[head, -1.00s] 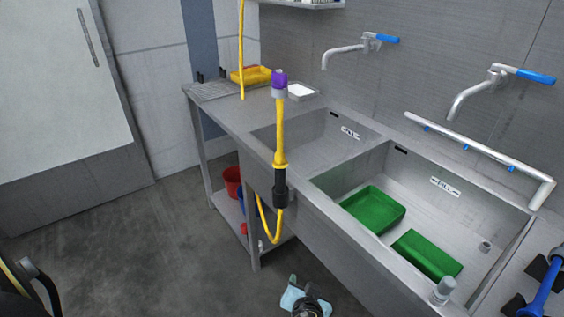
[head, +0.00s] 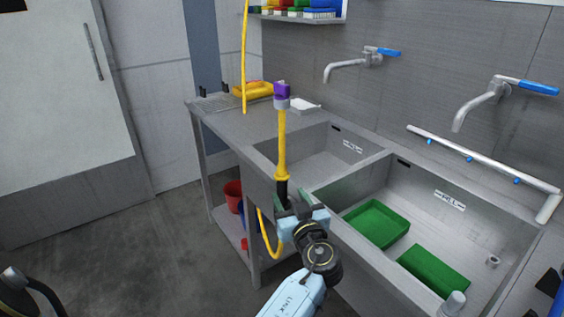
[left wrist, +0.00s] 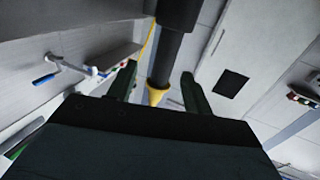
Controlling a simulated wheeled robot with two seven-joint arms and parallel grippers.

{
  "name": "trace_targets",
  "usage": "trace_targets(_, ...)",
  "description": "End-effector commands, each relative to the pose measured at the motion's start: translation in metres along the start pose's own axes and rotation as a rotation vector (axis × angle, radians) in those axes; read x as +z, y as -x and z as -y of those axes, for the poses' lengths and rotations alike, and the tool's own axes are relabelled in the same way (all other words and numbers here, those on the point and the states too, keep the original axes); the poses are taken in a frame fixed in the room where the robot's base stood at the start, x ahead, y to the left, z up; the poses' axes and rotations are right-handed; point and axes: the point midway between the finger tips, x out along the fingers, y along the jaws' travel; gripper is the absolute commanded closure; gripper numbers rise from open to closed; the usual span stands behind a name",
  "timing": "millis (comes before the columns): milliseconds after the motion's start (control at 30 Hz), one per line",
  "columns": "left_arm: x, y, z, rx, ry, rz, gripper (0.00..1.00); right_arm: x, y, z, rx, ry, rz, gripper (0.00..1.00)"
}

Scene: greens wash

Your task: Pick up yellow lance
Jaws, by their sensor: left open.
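The yellow lance (head: 282,142) hangs upright in front of the sink bench, with a purple and grey head at its top and a black grip (head: 282,189) low down. A yellow hose loops below it. My left gripper (head: 292,202) is open at the black grip, its body covering the grip's lower part. In the left wrist view, the black grip (left wrist: 171,45) and a yellow cone (left wrist: 156,95) appear between the two dark, spread fingers. Whether either finger touches the lance I cannot tell.
The steel double sink has two green trays (head: 376,223) (head: 433,269) in its right basin. Taps (head: 345,69) (head: 482,105) and a rail (head: 465,150) are on the wall. Red (head: 233,194) and blue containers stand on the lower shelf.

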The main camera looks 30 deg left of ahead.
Motion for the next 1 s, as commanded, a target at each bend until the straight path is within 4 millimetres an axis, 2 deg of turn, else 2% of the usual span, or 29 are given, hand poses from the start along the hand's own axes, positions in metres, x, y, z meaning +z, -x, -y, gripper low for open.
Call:
trace_targets(400,-0.001,-0.05,0.006,0.0,-0.002,-0.001,0.49,0.0,0.011,0.013,-0.017,-0.008,0.002,0.58)
trace_targets(667,0.0,-0.053,0.005,0.002,-0.001,0.001,0.49,0.002,0.011,0.013,-0.018,-0.008,0.005,0.58)
trace_targets(700,0.0,-0.053,0.005,0.002,-0.001,0.001,0.51,0.002,0.011,0.013,-0.018,-0.008,0.005,0.58)
trace_targets(933,0.0,-0.053,0.005,0.001,-0.001,0.001,0.81,0.003,0.011,0.012,-0.016,-0.006,0.006,0.58)
trace_targets(1000,0.0,-0.053,0.005,0.001,-0.001,0.001,0.84,0.003,0.011,0.011,-0.015,-0.006,0.007,0.58)
